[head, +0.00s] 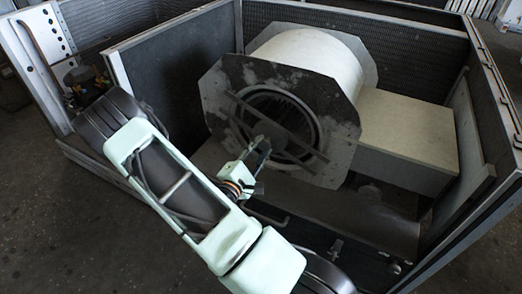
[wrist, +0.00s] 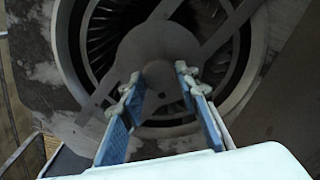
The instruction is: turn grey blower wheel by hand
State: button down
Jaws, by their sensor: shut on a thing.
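The grey blower wheel (head: 283,108) sits inside the round inlet of the blower housing (head: 318,60), behind an octagonal plate with worn patches. In the wrist view the bladed wheel (wrist: 102,35) surrounds a grey central disc (wrist: 155,38) with a round boss at its middle. Flat arms cross the opening from this disc. My gripper (head: 260,152) is at the centre of the opening. In the wrist view, my gripper's (wrist: 157,84) two blue-padded fingers stand either side of the boss, shut on it. The exact contact faces are hard to see.
A grey-walled metal enclosure (head: 165,62) surrounds the housing on several sides. A pale rectangular duct (head: 410,130) extends right from the housing. A dark cylinder (head: 350,215) lies low in front. Bare floor (head: 60,225) is free at the left.

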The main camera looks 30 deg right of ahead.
jog(key=m+b, duration=0.3)
jog(key=m, duration=0.2)
jog(key=shift+f, duration=0.15)
jog(key=shift+m+b, duration=1.1)
jog(key=shift+m, duration=0.6)
jog(key=shift+r, duration=0.25)
jog(key=c, duration=1.5)
grip_release()
jog(key=shift+o, duration=0.2)
jog(key=v, duration=1.2)
